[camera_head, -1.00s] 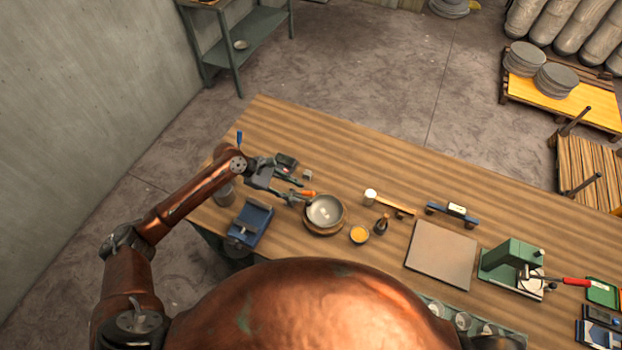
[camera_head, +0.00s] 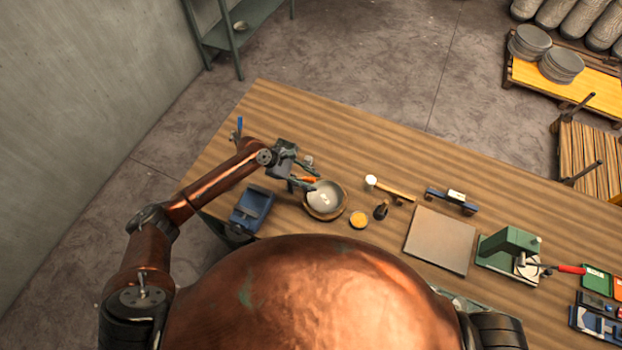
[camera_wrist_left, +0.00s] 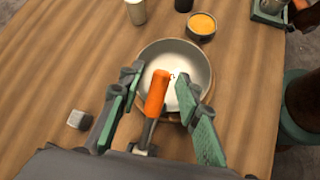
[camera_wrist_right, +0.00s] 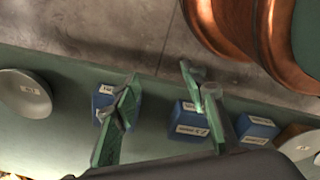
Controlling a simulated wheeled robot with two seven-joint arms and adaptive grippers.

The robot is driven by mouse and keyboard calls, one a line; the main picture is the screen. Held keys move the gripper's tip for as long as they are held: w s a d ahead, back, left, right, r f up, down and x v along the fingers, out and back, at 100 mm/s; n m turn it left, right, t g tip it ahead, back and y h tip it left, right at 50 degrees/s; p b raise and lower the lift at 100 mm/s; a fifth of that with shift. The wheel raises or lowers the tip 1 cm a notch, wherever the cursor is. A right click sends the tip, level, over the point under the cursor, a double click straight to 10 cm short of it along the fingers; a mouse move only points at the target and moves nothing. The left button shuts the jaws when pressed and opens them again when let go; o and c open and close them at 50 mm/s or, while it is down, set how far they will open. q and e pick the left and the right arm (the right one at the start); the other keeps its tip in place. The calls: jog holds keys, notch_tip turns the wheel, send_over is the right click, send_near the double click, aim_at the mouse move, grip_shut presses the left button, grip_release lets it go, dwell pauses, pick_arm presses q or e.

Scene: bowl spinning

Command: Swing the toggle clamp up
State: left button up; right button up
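The toggle clamp's orange handle (camera_wrist_left: 157,93) stands at the near edge of the grey metal bowl (camera_wrist_left: 180,62), its metal shaft (camera_wrist_left: 147,133) running down to a small base. In the head view the orange handle (camera_head: 308,179) shows beside the bowl (camera_head: 324,196), which sits on a round wooden form (camera_head: 338,211). My left gripper (camera_wrist_left: 156,82) is open, one finger on each side of the handle, with visible gaps. It also shows in the head view (camera_head: 303,178). My right gripper (camera_wrist_right: 158,75) is open and empty, away from the clamp.
A small metal cube (camera_wrist_left: 78,119) lies left of the gripper. A yellow-filled tin (camera_head: 358,219), a mallet (camera_head: 392,189) and a blue device (camera_head: 252,208) are close by on the table (camera_head: 270,110). Blue boxes (camera_wrist_right: 190,119) lie on a green surface near my right gripper.

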pick_arm(q)
jog(key=c, duration=0.8)
grip_shut()
pick_arm(e)
jog(key=shift+s, duration=0.9)
jog(key=shift+w, duration=0.25)
